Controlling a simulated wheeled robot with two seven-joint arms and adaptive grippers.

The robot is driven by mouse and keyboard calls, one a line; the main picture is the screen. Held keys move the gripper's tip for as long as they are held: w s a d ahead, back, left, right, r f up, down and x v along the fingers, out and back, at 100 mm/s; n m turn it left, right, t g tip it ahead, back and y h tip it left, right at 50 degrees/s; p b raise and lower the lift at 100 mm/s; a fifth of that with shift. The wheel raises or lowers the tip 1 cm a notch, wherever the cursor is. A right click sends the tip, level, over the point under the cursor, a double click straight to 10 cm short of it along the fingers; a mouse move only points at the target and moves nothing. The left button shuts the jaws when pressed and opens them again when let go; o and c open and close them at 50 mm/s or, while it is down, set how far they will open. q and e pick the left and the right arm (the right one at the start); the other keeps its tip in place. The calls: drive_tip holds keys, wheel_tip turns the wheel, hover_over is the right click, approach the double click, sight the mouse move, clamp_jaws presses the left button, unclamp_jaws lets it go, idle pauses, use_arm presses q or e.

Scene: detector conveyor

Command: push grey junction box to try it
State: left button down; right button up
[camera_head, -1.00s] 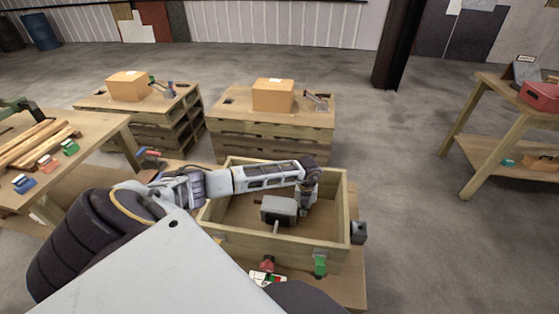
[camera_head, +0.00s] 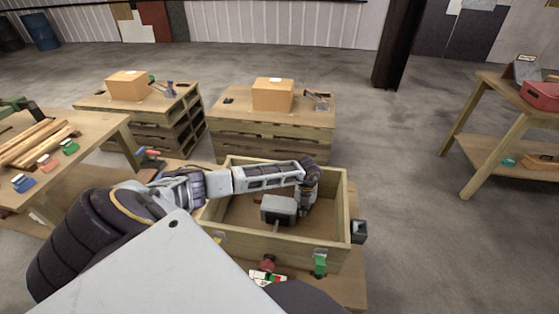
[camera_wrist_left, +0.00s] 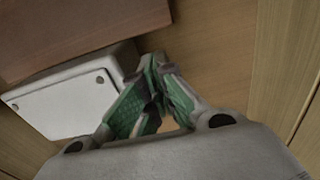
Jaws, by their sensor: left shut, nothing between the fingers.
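The grey junction box (camera_head: 278,209) lies on the floor of an open wooden crate (camera_head: 290,247). In the left wrist view the junction box (camera_wrist_left: 66,100) shows a pale lid with corner screws. My left gripper (camera_head: 304,209) reaches down into the crate, just right of the junction box. In the left wrist view its green-padded fingers (camera_wrist_left: 154,68) are shut and empty, with the tips close beside the box's right edge. I cannot tell whether they touch it. My right gripper is not in view.
The crate walls stand close around my left gripper. A reddish-brown panel (camera_wrist_left: 75,32) lies beyond the junction box in the left wrist view. A black block (camera_head: 359,231) sits outside the crate's right wall. Cardboard boxes stand on pallet stacks (camera_head: 270,135) behind.

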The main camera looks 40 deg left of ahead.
use_arm(q)
drive_tip(key=shift+s+a+f+p, duration=0.15)
drive_tip(key=shift+s+a+p, duration=0.3)
drive_tip(key=shift+a, duration=0.5)
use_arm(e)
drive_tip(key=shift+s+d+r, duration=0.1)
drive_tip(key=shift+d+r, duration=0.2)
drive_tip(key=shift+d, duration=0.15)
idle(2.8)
use_arm(q)
drive_tip(key=shift+w+d, duration=0.1)
drive_tip(key=shift+d, duration=0.25)
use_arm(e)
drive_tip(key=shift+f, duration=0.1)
use_arm(q)
drive_tip(key=shift+w+d+b, duration=0.25)
drive_tip(key=shift+w+d, duration=0.05)
drive_tip(key=shift+d, duration=0.2)
drive_tip(key=shift+w+d+b, duration=0.2)
drive_tip(key=shift+w+d, duration=0.1)
drive_tip(key=shift+d, duration=0.2)
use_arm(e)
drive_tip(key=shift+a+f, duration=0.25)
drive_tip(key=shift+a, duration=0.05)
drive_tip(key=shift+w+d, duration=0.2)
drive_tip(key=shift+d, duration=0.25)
